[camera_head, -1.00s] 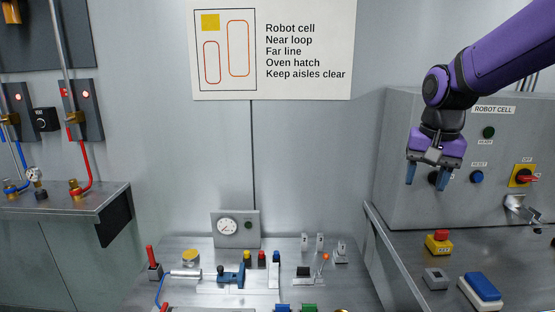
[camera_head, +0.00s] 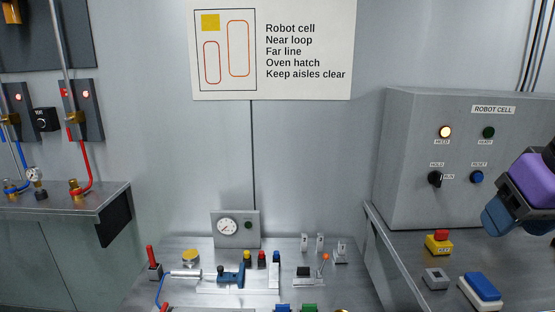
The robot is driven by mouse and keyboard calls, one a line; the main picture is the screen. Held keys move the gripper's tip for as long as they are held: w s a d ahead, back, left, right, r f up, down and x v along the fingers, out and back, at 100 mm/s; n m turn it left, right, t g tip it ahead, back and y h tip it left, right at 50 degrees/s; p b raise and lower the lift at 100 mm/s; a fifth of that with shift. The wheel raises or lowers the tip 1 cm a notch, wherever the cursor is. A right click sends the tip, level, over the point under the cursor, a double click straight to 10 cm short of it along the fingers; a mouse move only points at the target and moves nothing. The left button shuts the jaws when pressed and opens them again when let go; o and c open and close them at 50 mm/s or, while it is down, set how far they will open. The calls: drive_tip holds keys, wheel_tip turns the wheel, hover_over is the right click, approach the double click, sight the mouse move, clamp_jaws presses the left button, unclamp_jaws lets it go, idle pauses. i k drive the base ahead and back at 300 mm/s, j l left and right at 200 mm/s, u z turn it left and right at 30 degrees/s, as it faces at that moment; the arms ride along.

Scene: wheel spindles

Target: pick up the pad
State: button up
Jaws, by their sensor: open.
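A blue block on a white base, which looks like the pad (camera_head: 483,287), lies on the right-hand metal bench near the bottom edge of the picture. My gripper (camera_head: 500,216) is at the right edge, with a purple body and blue fingers pointing down and left. It appears above the blue block and apart from it. The gripper is open, and I see nothing between its fingers. Part of its wrist is cut off by the picture edge.
A yellow block with a red button (camera_head: 439,242) and a small grey box (camera_head: 436,278) stand left of the blue block. The lower centre bench (camera_head: 350,283) holds several fixtures.

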sight(302, 269)
drive_tip(key=k+u, duration=0.2)
drive_tip(key=u, duration=0.15)
drive_tip(key=k+j+u, duration=0.1)
drive_tip(key=u, duration=0.2)
drive_tip(key=k+j+u, duration=0.15)
drive_tip(key=u, duration=0.2)
drive_tip(key=k, duration=0.1)
